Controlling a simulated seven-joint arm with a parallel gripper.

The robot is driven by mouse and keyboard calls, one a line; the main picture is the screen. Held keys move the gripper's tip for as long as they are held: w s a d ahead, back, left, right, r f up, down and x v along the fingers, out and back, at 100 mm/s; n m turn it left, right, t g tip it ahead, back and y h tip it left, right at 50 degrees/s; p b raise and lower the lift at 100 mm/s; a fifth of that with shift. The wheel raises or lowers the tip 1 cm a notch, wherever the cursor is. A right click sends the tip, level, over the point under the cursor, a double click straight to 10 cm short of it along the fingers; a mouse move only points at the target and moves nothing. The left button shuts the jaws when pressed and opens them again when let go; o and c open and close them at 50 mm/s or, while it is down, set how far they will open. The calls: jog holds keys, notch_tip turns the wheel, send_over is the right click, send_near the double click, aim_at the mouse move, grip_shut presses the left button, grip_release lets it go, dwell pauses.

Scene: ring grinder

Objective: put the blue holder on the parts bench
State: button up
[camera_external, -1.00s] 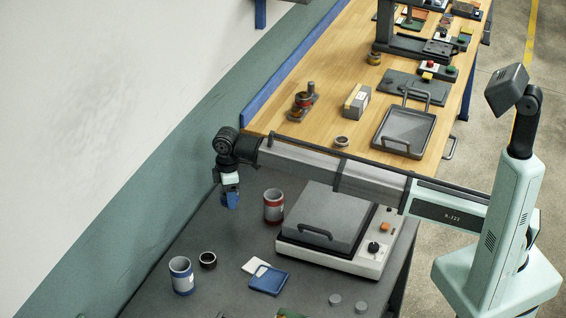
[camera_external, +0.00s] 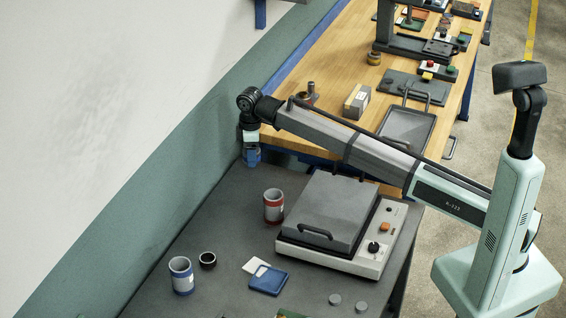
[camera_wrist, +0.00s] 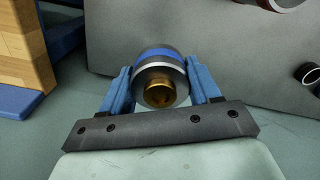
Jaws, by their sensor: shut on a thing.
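My gripper (camera_external: 251,156) is shut on the blue holder (camera_wrist: 160,52), a round grey piece with a blue band and a brass-coloured end in the wrist view. The holder sits between the two blue fingers; in the external view it is too small to make out clearly. The gripper is near the wall-side corner where the grey table (camera_external: 215,215) meets the wooden bench (camera_external: 345,60), which I take as the parts bench. The bench's wooden edge also shows at the left of the wrist view (camera_wrist: 22,45).
On the grey table are a red-banded can (camera_external: 273,207), a blue-banded can (camera_external: 181,276), a black ring (camera_external: 208,260), a blue tray (camera_external: 268,280) and a lidded machine (camera_external: 327,220). The bench holds a yellow-marked box (camera_external: 356,101) and a grey tray (camera_external: 405,130). The wall is close on the left.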

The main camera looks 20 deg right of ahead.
jog(key=w+d+r+m, duration=0.15)
jog(key=w+d, duration=0.25)
jog(key=d, duration=0.5)
jog(key=w+d+r+m, duration=0.15)
jog(key=w+d, duration=0.25)
jog(key=d, duration=0.4)
jog(key=w+d+r+m, duration=0.15)
jog(key=w+d, duration=0.25)
jog(key=d, duration=0.5)
jog(key=s+d+r+n, duration=0.1)
jog(key=s+d+n, duration=0.1)
jog(key=d, duration=0.4)
jog(key=s+d+r+n, duration=0.1)
jog(key=s+d+n, duration=0.1)
jog(key=d+n, duration=0.3)
jog(key=shift+s+d+r, duration=0.15)
jog(key=shift+s+d, duration=0.1)
jog(key=shift+d, duration=0.7)
jog(key=shift+f, duration=5)
jog(key=shift+f, duration=0.15)
